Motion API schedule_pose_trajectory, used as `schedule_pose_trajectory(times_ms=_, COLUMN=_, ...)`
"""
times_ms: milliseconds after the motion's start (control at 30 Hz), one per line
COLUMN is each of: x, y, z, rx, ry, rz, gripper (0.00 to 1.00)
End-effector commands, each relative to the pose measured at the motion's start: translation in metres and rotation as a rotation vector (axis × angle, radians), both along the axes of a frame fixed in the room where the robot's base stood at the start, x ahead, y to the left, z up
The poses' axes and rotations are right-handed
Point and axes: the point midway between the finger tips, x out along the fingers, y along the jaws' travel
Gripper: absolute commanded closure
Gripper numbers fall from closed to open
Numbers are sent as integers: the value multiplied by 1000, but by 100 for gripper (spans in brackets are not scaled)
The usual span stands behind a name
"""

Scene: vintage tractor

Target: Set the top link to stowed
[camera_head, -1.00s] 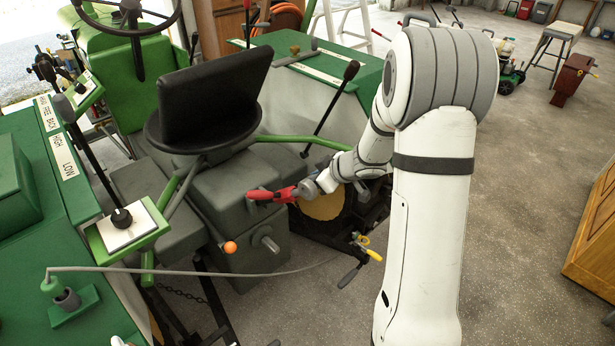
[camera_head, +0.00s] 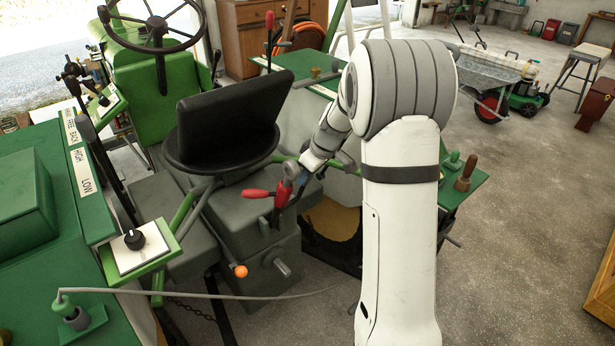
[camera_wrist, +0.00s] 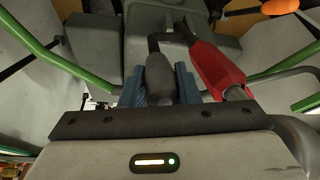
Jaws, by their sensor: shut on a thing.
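The part at my gripper, apparently the top link, has a red piece (camera_head: 283,194) standing nearly upright behind the tractor seat. A red grip (camera_head: 257,193) points left beside it. In the wrist view, my gripper (camera_wrist: 160,88) has its blue-grey fingers closed around a dark grey rounded grip (camera_wrist: 160,74). A red cylinder (camera_wrist: 216,70) lies just right of the fingers. A dark bent bar runs from the grip towards the grey housing (camera_wrist: 180,20). In the head view, my gripper (camera_head: 290,174) is small and partly hidden, and the grip in its jaws cannot be made out.
The black seat (camera_head: 228,120) is left of my wrist. An orange knob (camera_head: 240,271) and a grey shaft stub (camera_head: 283,268) sit below. A grey cable (camera_head: 200,295) runs low across the front.

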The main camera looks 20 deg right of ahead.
Motion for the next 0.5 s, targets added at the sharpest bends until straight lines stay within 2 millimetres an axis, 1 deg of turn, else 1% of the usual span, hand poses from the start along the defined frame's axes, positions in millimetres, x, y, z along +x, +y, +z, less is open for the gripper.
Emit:
schedule_pose_trajectory(times_ms=33, x=4, y=-2, z=3, rx=-4, ry=-5, rz=-6, gripper=100)
schedule_pose_trajectory(times_ms=500, x=6, y=2, z=6, rx=-7, ry=0, rz=-5, gripper=100)
